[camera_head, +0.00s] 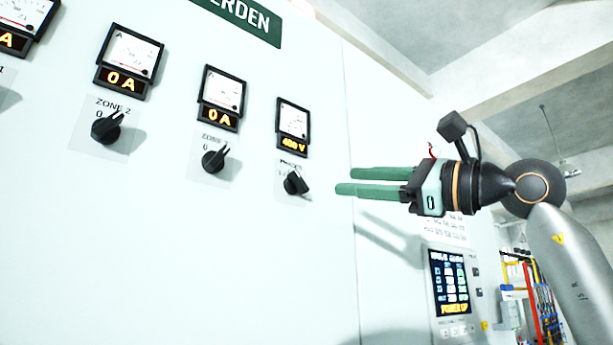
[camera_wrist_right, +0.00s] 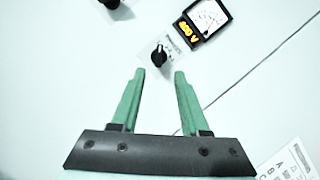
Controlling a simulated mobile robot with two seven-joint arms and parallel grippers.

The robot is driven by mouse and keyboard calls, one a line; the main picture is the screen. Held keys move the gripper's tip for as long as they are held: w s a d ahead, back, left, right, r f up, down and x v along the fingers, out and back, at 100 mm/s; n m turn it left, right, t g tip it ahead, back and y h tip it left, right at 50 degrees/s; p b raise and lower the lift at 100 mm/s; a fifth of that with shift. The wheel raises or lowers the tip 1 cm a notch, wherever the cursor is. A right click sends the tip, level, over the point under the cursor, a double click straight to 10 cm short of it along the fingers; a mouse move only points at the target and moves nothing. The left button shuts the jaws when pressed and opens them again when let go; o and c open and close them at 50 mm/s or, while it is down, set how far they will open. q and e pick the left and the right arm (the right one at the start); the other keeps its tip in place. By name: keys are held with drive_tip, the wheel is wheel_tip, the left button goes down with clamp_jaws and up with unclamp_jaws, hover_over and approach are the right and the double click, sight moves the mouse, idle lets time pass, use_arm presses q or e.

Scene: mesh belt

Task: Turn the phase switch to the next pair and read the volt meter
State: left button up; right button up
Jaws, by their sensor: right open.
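The phase switch is a black rotary knob (camera_head: 296,183) on a pale label plate on the white panel. It also shows in the right wrist view (camera_wrist_right: 160,56), ahead of the fingertips. The volt meter (camera_head: 293,118) sits above it, with an amber display (camera_head: 292,144) that seems to read 400 V. The meter also shows in the right wrist view (camera_wrist_right: 206,17). My right gripper (camera_head: 345,181) is open and empty, its green fingers pointing left, apart from the knob and to its right. My left gripper is not in view.
Two similar knobs (camera_head: 214,160) (camera_head: 107,128) with meters (camera_head: 222,90) (camera_head: 132,55) reading 0 A are to the left. A lit screen (camera_head: 449,283) is on the panel below my right arm. The panel face between gripper and knob is clear.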

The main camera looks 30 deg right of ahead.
sight(301, 180)
drive_tip(key=p+x, duration=0.2)
drive_tip(key=x, duration=0.6)
drive_tip(key=shift+w, duration=0.1)
drive_tip(key=shift+w+a+r+p, duration=0.15)
drive_tip(key=shift+w+a+p, duration=0.15)
drive_tip(key=shift+w, duration=0.3)
drive_tip(key=shift+c, duration=0.3)
clamp_jaws()
